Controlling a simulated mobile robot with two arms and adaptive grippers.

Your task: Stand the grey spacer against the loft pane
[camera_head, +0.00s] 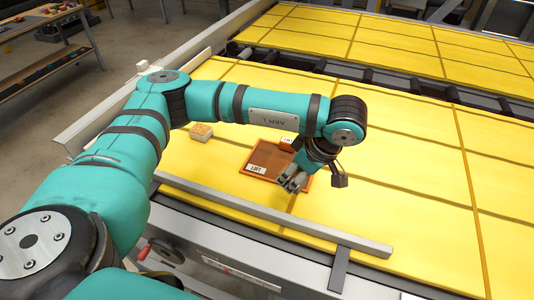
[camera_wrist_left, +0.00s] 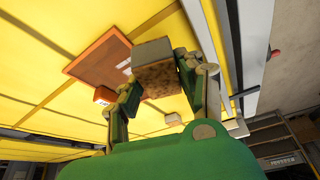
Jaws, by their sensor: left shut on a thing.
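The loft pane (camera_head: 259,169), a brown sheet with an orange rim and a white label, lies flat on the yellow surface in the head view. It also shows in the left wrist view (camera_wrist_left: 92,60). My left gripper (camera_head: 291,184) is over the pane's near right part. In the left wrist view my left gripper (camera_wrist_left: 158,84) is shut on the grey spacer (camera_wrist_left: 153,52), a block with a grey face and a speckled brown face. In the head view the fingers largely hide the spacer. Whether it touches the pane is unclear. My right gripper is out of view.
A small orange block (camera_wrist_left: 103,96) with a white label is beside the pane. A grey rail (camera_head: 270,212) runs along the near edge. The yellow surface (camera_head: 410,190) to the right is clear.

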